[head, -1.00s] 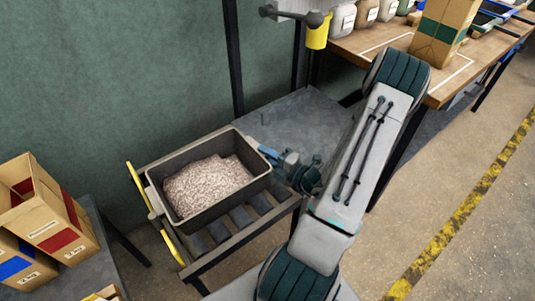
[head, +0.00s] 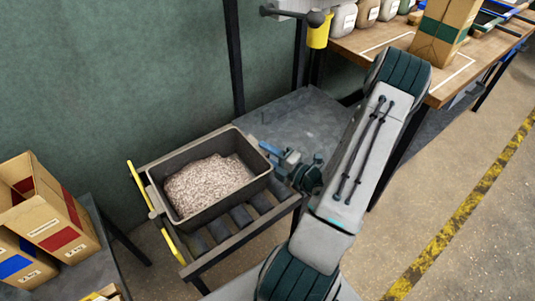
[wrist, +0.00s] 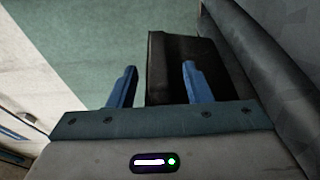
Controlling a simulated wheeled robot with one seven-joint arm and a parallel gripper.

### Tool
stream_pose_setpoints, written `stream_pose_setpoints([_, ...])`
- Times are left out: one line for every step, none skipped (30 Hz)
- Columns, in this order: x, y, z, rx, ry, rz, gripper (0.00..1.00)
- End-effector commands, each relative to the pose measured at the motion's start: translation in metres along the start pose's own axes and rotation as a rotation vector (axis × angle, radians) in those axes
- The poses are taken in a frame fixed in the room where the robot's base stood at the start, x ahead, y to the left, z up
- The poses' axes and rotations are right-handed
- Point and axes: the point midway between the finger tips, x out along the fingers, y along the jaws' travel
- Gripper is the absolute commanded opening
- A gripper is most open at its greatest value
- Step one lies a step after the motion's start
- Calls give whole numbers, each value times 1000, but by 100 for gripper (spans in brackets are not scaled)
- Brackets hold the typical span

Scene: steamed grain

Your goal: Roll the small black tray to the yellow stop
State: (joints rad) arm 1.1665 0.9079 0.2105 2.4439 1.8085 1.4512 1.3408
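The small black tray (head: 210,218), full of pale speckled grain (head: 208,184), sits upright on a short roller track at the left. Its left end is close beside the yellow stop (head: 138,187); I cannot tell whether they touch. My gripper (head: 268,153) is at the tray's right end, near the rim. In the wrist view my gripper (wrist: 158,88) has its two blue fingers wide apart. The dark end of the tray (wrist: 168,68) shows beyond and between them, partly behind the right finger. Contact between fingers and tray cannot be told.
Dark rollers (head: 242,217) show in front of the tray. A bare grey surface (head: 295,115) lies behind my gripper. Cardboard boxes (head: 50,220) stand on a table at the left. A wooden bench (head: 375,45) with bags and a carton is at the back right.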

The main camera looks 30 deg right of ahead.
Motion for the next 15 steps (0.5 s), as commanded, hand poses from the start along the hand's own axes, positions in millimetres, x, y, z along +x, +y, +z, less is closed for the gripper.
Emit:
stream_pose_setpoints([0,0,0,0,0,1,45])
stream_pose_setpoints([0,0,0,0,0,1,45])
stream_pose_setpoints([0,0,0,0,1,1,45])
stream_pose_setpoints([0,0,0,0,0,1,45])
stream_pose_setpoints([0,0,0,0,0,1,45])
stream_pose_setpoints([-2,1,0,-1,0,1,45])
stream_pose_setpoints([-4,1,0,-1,-1,1,45])
stream_pose_setpoints([-6,1,0,-1,-1,1,45])
stream_pose_setpoints([-11,1,1,-1,-2,0,45])
stream_pose_setpoints([-15,1,1,-1,-2,0,45])
stream_pose_setpoints([-20,1,1,0,-3,0,45])
stream_pose_setpoints([-28,1,1,0,-4,-1,45])
stream_pose_setpoints([-35,1,1,0,-4,-1,45])
stream_pose_setpoints([-42,1,1,0,-5,0,45])
stream_pose_setpoints([-51,1,1,1,-5,-1,45])
